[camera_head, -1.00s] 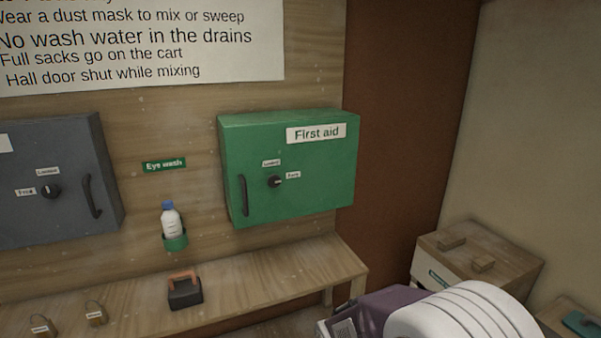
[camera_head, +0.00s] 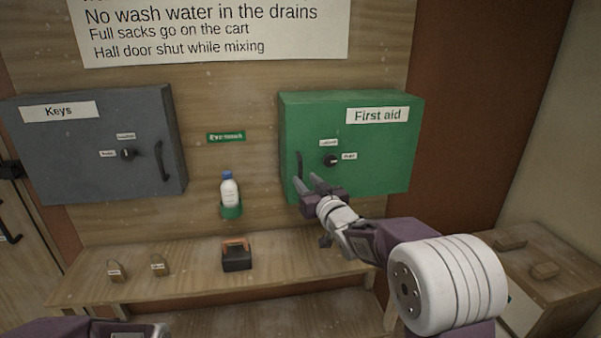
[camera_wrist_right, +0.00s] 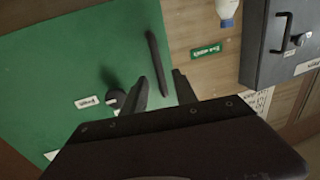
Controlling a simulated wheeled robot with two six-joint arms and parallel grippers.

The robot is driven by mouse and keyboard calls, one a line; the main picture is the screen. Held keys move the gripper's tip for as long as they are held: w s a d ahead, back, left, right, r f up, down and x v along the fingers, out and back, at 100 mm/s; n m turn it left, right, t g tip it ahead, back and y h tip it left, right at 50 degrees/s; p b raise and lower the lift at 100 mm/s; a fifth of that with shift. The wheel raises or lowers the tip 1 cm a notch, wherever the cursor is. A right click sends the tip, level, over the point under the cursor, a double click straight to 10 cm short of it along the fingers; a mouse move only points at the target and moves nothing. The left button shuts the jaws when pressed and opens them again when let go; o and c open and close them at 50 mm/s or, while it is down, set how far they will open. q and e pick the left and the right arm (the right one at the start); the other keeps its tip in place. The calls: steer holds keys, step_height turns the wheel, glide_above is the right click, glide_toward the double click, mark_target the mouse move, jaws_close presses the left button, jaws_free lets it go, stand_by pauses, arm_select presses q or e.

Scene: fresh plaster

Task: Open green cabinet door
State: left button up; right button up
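The green cabinet (camera_head: 370,175), labelled "First aid", hangs on the wooden wall, its door closed flush. A dark upright bar handle (camera_head: 299,163) is near the door's left edge. A black knob (camera_head: 330,160) sits to its right with small labels above and beside it; its pointer seems to face the right label. My right gripper (camera_head: 306,182) is open just in front of the handle's lower end. In the right wrist view the handle (camera_wrist_right: 158,62) lies ahead between the two spread fingertips (camera_wrist_right: 161,88), not visibly gripped. My left gripper is out of view; only part of that arm shows.
A grey "Keys" cabinet (camera_head: 90,145) hangs on the left. An eye wash bottle (camera_head: 229,190) in a green holder is between the cabinets. A wooden bench (camera_head: 200,272) below carries padlocks and a black box (camera_head: 237,257). A wooden box (camera_head: 535,275) stands at right.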

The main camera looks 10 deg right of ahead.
mark_target(301, 176)
steer(key=p+x, duration=0.1)
steer(key=x, duration=0.4)
steer(key=shift+f, duration=0.1)
steer(key=shift+c, duration=0.3)
jaws_close()
stand_by(1.0)
